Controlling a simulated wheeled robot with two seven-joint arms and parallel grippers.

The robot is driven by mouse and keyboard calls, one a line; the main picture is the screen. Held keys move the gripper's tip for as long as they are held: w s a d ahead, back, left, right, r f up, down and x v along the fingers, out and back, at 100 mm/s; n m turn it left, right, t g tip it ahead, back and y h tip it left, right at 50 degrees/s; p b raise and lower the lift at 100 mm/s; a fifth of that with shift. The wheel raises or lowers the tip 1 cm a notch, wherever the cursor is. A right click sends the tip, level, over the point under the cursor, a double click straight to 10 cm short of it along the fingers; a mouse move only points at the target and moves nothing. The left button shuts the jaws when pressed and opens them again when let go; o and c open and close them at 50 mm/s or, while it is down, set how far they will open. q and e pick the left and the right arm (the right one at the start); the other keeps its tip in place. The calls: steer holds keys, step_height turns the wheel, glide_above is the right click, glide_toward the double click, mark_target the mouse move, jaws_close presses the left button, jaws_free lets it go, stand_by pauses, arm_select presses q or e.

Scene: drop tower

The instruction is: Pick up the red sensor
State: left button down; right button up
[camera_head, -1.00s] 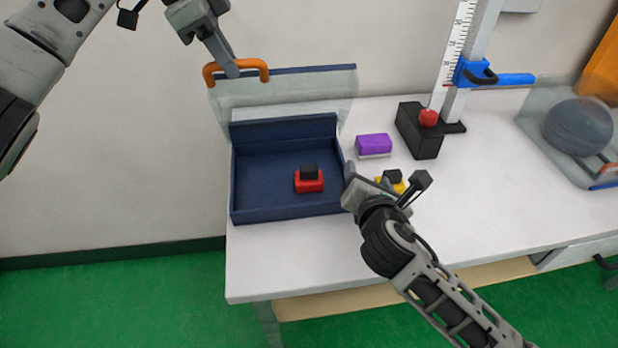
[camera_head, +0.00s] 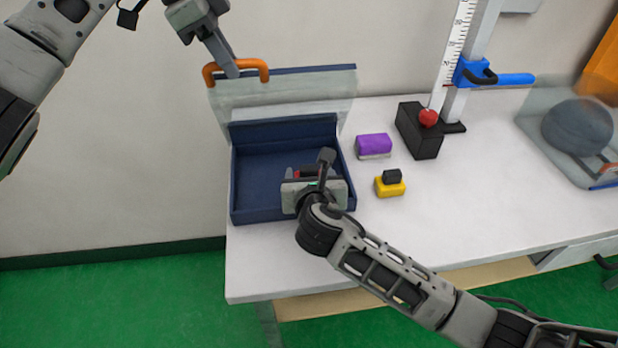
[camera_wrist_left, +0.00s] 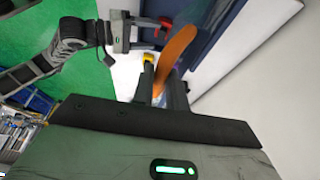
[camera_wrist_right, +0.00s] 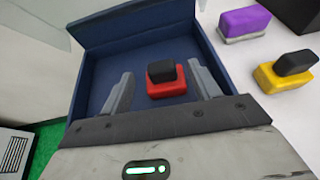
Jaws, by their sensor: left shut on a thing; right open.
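The red sensor (camera_head: 307,171), a red block with a black top, sits inside the blue box (camera_head: 262,165). In the head view my right gripper partly hides it. My right gripper (camera_wrist_right: 161,75) is open over the box; in the right wrist view the red sensor (camera_wrist_right: 167,89) shows between and beyond its two fingers, not gripped. My left gripper (camera_head: 232,71) is shut on the orange handle (camera_head: 262,71) of the clear lid (camera_head: 295,90) and holds the lid raised at the back of the box. The handle also shows in the left wrist view (camera_wrist_left: 178,48).
A yellow block with black top (camera_head: 390,188) and a purple block (camera_head: 374,144) stand right of the box. The table front is clear.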

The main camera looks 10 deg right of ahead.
mark_target(309, 169)
arm_select(q)
steer(key=shift+w+a+f, duration=0.1)
steer(key=shift+a+f, duration=0.05)
steer(key=shift+f, duration=0.1)
arm_select(e)
steer(key=x, duration=0.4)
steer(key=shift+w+f, duration=0.1)
steer(key=shift+f, duration=0.05)
steer(key=c, duration=1.1)
steer(key=shift+c, duration=0.2)
steer(key=r, duration=1)
steer(key=shift+s+d, duration=0.35)
steer(key=s+d+r, duration=0.4)
steer(key=s+d, duration=0.7)
steer(key=s, duration=0.4)
steer(key=shift+s+d, duration=0.2)
steer(key=shift+d, duration=0.05)
arm_select(q)
steer(key=shift+s+f, duration=0.55)
steer(key=shift+s, duration=0.25)
steer(key=shift+s+f, duration=0.6)
steer(key=shift+s, duration=0.25)
steer(key=shift+s+f, duration=0.55)
steer(key=shift+s, duration=0.25)
arm_select(e)
steer(key=shift+w, duration=0.1)
